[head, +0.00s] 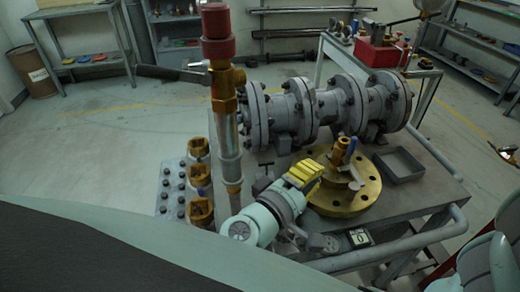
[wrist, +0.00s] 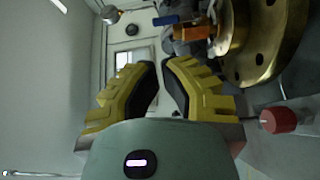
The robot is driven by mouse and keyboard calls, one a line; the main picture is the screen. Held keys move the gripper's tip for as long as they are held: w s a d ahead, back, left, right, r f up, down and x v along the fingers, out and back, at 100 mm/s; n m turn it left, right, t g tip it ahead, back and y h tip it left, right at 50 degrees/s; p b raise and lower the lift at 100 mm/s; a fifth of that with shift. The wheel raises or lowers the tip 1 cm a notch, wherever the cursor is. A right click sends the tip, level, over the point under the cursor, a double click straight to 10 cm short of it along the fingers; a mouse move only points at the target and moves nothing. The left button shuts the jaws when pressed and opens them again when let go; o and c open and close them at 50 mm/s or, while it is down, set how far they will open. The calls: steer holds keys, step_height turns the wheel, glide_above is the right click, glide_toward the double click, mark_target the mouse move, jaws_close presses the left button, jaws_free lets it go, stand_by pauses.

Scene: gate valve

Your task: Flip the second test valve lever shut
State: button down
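In the wrist view the blue lever (wrist: 166,20) points left from the brass valve body (wrist: 192,32), beside the flange (wrist: 262,45). My gripper (head: 307,168) has yellow fingers and is left of this valve, apart from it. In the wrist view my gripper (wrist: 160,66) shows a gap between its fingertips with nothing in it. The lever lies beyond the fingertips. Which valve counts as the second is not clear from the frames.
A pipe with a red top (head: 217,30) and a long dark side handle (head: 160,73) rises at left. The grey flanged gate valve (head: 325,108) lies behind. A grey tray (head: 398,166) sits right of the flange. A red knob (wrist: 280,120) shows in the wrist view.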

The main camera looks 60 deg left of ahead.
mark_target(351, 152)
steer(key=p+x, duration=0.3)
steer(key=x, duration=0.9)
steer(key=shift+w, duration=0.35)
